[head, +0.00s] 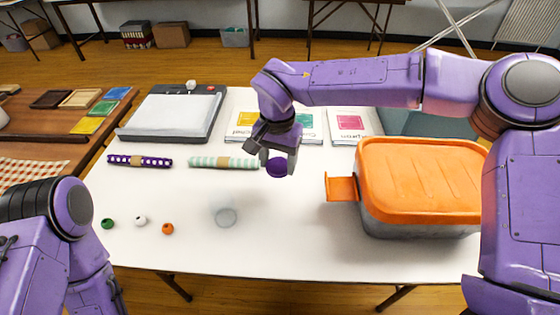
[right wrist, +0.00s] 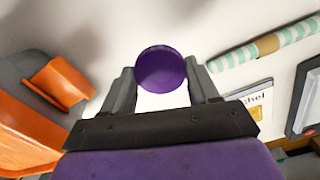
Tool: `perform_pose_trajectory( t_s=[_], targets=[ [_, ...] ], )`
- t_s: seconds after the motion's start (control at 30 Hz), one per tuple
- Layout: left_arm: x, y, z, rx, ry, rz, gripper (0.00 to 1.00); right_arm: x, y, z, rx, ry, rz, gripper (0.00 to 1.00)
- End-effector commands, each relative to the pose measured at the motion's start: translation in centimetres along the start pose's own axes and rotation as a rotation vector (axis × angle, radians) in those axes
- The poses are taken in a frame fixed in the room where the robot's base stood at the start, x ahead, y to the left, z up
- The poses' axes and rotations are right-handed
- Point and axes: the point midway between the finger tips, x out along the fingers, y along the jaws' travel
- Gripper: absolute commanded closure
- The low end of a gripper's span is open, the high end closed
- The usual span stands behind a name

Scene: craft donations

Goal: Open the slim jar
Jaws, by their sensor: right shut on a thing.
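A small clear, pale round thing (head: 225,217), which looks like the glass jar seen from above, stands on the white table left of centre. No lid shows on it. My right gripper (head: 277,166) is shut on a round purple lid (head: 277,167), behind and to the right of the jar. In the right wrist view the purple lid (right wrist: 161,69) sits between the two fingertips, with nothing visible beneath it. My left arm shows at the lower left, but its gripper is out of the picture.
On the white table (head: 290,245), an orange-lidded box (head: 420,180) with an open side flap (head: 342,187) stands right. Purple (head: 140,161) and striped (head: 222,162) rolls lie left. Green (head: 107,223), white (head: 141,221) and orange (head: 167,229) beads lie front left. A paper trimmer (head: 172,113) stands behind.

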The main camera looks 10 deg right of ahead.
Motion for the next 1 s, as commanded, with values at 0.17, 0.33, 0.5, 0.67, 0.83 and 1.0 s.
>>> perform_pose_trajectory(
  t_s=[0.17,0.33,0.5,0.67,0.83,1.0],
  targets=[
    [-0.4,0.0,-0.2,0.000,0.000,0.000,0.08,3.5,-1.6,-4.0,-0.001,-0.002,0.003,0.77],
    [-0.5,-0.1,-0.2,0.000,0.000,0.000,0.08,6.0,-2.5,-6.0,-0.003,0.000,0.000,0.77],
    [-0.6,-0.1,-0.2,0.000,0.000,0.000,0.08,7.5,-2.8,-6.9,-0.004,0.000,0.002,0.77],
    [-0.5,0.0,-0.2,0.000,0.000,0.000,0.08,10.0,-2.8,-6.8,-0.004,-0.001,0.000,0.77],
    [-0.5,0.0,-0.2,0.000,0.000,0.000,0.08,10.1,-2.8,-6.8,-0.004,0.000,-0.001,0.77],
    [-0.6,-0.1,-0.2,0.000,0.000,0.000,0.08,10.4,-2.8,-6.8,-0.005,0.000,-0.001,0.37]
  ],
)
